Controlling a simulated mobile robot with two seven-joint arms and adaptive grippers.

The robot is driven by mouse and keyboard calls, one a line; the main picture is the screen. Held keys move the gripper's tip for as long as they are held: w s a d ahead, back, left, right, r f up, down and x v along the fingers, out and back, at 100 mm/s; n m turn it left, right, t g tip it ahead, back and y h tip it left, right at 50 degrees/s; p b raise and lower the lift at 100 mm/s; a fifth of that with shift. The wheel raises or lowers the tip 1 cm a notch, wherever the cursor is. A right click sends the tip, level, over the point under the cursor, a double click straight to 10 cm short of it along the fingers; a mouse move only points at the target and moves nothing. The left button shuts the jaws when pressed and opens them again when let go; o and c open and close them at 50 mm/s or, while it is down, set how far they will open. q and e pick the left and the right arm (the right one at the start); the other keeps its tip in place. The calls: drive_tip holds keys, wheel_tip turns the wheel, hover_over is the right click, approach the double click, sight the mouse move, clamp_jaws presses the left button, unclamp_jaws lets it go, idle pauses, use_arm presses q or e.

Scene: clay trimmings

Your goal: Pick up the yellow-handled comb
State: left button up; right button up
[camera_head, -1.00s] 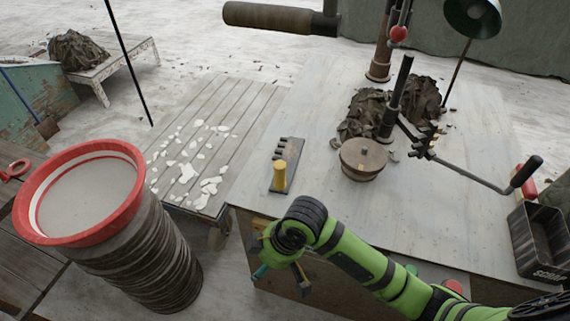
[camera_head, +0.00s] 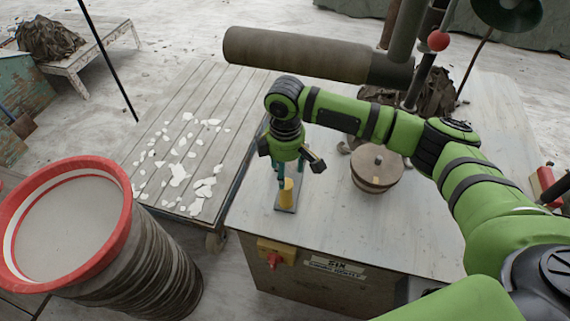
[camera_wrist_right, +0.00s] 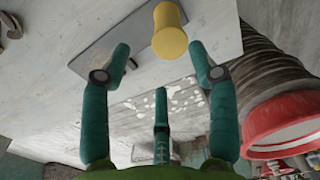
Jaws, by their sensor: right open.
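The comb's yellow handle (camera_head: 286,191) stands upright from a flat grey plate near the front left edge of the table. In the head view my right gripper (camera_head: 287,176) hangs over it, pointing down, and hides the comb's toothed part. In the right wrist view the yellow handle (camera_wrist_right: 170,36) rises beyond and between the two teal side fingertips, with the grey plate (camera_wrist_right: 105,50) behind the left one. My right gripper (camera_wrist_right: 160,60) is open, with a third finger below, and nothing is held. Contact with the handle cannot be told. My left gripper is out of view.
A round wooden lidded pot (camera_head: 376,168) stands right of the comb, before a dark clay heap (camera_head: 436,95). A thick dark cylinder (camera_head: 300,55) juts in over the table's back. A red-rimmed barrel (camera_head: 120,225) stands at left. A slatted cart (camera_head: 215,100) holds white scraps.

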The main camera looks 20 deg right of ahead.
sight(286, 183)
drive_tip(key=s+f+p, duration=0.1)
drive_tip(key=f, duration=0.1)
drive_tip(key=shift+s+a+f+p, duration=0.15)
drive_tip(key=shift+s+f+p, duration=0.15)
drive_tip(key=shift+s+p, duration=0.1)
wheel_tip(286, 183, down, 2)
drive_tip(key=shift+f, duration=0.25)
drive_tip(key=shift+w+f, duration=0.1)
drive_tip(key=shift+f, duration=0.4)
drive_tip(key=shift+c, duration=0.4)
clamp_jaws()
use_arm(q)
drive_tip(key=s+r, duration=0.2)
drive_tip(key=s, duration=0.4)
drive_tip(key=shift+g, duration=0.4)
use_arm(e)
drive_tip(key=shift+r, duration=0.2)
